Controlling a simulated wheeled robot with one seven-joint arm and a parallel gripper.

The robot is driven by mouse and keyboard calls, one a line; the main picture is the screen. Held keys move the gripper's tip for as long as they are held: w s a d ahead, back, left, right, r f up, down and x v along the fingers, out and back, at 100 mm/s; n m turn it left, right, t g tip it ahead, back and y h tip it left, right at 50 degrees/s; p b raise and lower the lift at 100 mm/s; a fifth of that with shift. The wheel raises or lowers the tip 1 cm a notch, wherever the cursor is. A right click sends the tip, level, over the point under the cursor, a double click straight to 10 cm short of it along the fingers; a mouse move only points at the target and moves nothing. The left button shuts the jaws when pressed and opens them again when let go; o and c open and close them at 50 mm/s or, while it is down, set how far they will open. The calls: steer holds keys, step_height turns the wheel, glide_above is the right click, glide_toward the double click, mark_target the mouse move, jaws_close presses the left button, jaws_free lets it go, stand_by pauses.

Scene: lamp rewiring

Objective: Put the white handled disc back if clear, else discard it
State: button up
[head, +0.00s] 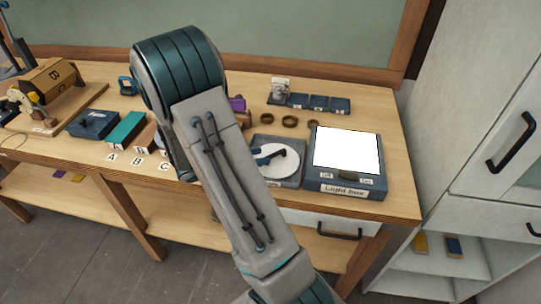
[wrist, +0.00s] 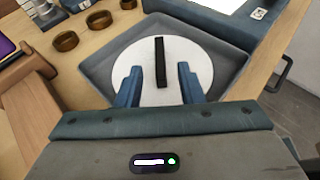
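The white handled disc (wrist: 195,62) lies in a grey square tray (wrist: 232,62) on the workbench. A black bar handle (wrist: 160,62) stands up across its middle. In the head view the disc (head: 286,163) sits left of the light box, partly hidden by my arm. My gripper (wrist: 157,72) is open over the disc, one blue finger on each side of the near part of the handle, with gaps on both sides. I cannot tell how high the fingertips are above the disc. The light box (head: 347,182) has a blank, bright white top.
Several brown rings (head: 290,121) lie behind the tray. Small dark blue boxes (head: 318,103) stand farther back. Blocks and letter cards A, B, C (head: 138,156) are on the left. A white cabinet (head: 500,110) rises beside the bench's right end.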

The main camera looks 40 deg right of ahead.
steer(key=v, duration=0.4)
steer(key=shift+a, duration=0.2)
steer(key=shift+a+r, duration=0.2)
steer(key=shift+a, duration=0.05)
steer(key=shift+s+a+r, duration=0.15)
steer(key=shift+r, duration=0.05)
steer(key=s+a+r+m+t+y, duration=0.4)
steer(key=s+a+r+m+y, duration=0.6)
steer(key=m, duration=0.7)
steer(key=s+a+y, duration=0.3)
steer(key=s+a, duration=0.1)
steer(key=a, duration=0.1)
steer(key=shift+r+y, duration=0.3)
